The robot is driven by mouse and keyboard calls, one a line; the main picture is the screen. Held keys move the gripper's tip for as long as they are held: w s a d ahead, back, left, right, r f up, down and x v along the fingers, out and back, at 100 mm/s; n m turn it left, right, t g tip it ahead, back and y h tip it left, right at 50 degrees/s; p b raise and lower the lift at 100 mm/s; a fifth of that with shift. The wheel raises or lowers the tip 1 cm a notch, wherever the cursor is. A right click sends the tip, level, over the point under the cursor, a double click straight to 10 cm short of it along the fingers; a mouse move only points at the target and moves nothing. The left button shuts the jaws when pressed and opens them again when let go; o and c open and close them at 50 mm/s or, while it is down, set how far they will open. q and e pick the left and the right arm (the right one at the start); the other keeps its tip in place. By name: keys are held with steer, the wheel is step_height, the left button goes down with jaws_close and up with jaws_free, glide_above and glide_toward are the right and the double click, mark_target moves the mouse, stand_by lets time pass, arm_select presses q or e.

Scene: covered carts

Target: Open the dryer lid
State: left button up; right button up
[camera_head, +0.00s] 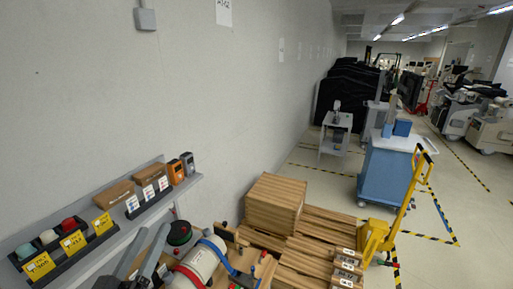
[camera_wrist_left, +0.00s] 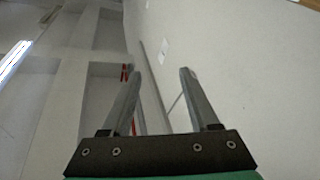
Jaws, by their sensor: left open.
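No dryer or dryer lid can be made out for sure in either view. My left gripper (camera_head: 152,232) is at the bottom of the head view, in front of the wall shelf. Its two grey fingers point up and are apart. In the left wrist view the left gripper (camera_wrist_left: 159,76) is open, with nothing between its fingers and a pale wall beyond. My right gripper is not in view.
A wall shelf (camera_head: 190,181) with bins, boxes and yellow labels runs along the left. A wooden crate (camera_head: 276,203) stands on pallets right of centre. A yellow pallet jack (camera_head: 377,236) and a blue cart (camera_head: 385,172) stand at right. Open floor (camera_head: 318,182) lies behind.

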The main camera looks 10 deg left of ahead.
arm_select(q)
steer(key=s+d+r+m+t+h, duration=0.1)
steer(key=s+d+r+m+t, duration=0.1)
steer(key=r, duration=0.7)
steer(key=s+d+r+m+t+h+p, duration=0.1)
steer(key=s+r, duration=0.4)
steer(key=r, duration=0.5)
steer(key=s+d+r+m+t+h, duration=0.2)
steer(key=s+d+r+m+t, duration=0.1)
steer(key=r, duration=0.6)
steer(key=shift+s+d+r+m+t, duration=0.35)
steer(key=shift+d+t, duration=0.35)
steer(key=shift+d, duration=0.55)
steer(key=shift+f, duration=0.1)
